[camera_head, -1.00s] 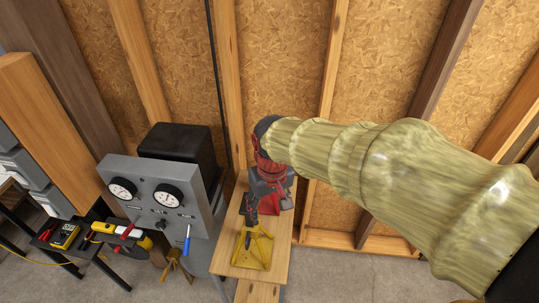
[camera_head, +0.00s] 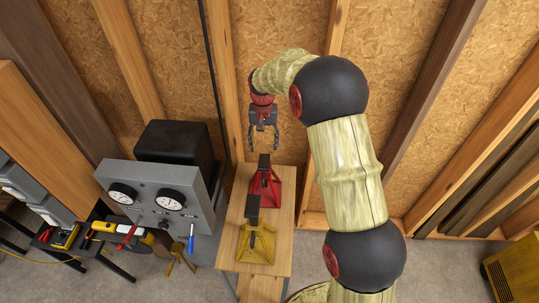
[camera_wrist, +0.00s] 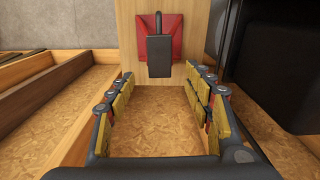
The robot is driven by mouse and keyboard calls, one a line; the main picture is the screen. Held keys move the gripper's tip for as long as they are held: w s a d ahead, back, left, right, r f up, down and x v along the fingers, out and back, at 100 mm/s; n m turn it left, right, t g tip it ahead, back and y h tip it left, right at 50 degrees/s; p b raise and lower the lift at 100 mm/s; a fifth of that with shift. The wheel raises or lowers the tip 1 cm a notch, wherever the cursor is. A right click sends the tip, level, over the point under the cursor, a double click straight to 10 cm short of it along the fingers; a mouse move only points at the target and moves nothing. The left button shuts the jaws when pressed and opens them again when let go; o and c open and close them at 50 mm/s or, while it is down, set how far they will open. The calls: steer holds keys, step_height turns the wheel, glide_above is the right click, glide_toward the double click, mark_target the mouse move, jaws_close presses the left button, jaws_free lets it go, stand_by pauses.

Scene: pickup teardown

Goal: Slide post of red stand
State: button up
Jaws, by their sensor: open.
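The red stand (camera_head: 264,188) stands on the wooden bench, with its dark post (camera_head: 264,165) upright from the top. In the wrist view, the red base (camera_wrist: 174,27) shows behind the black post (camera_wrist: 159,54), beyond my fingertips near the top of the picture. My gripper (camera_head: 263,144) is open and empty, above and apart from the post, fingers pointing down. In the wrist view my gripper (camera_wrist: 157,82) shows wide-spread fingers with yellowish pads and nothing between them.
A yellow stand (camera_head: 257,245) with a dark post stands nearer on the same bench (camera_head: 283,215). A grey gauge panel (camera_head: 160,193) with a black box (camera_head: 175,146) is left of the bench. A stud wall is close behind. Open floor lies to the right.

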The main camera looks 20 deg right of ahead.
mark_target(264, 161)
steer(key=shift+s+f, duration=0.35)
step_height(264, 161, down, 8)
steer(key=shift+w+r, duration=0.1)
steer(key=shift+r, duration=0.15)
steer(key=shift+c, duration=1.4)
jaws_close()
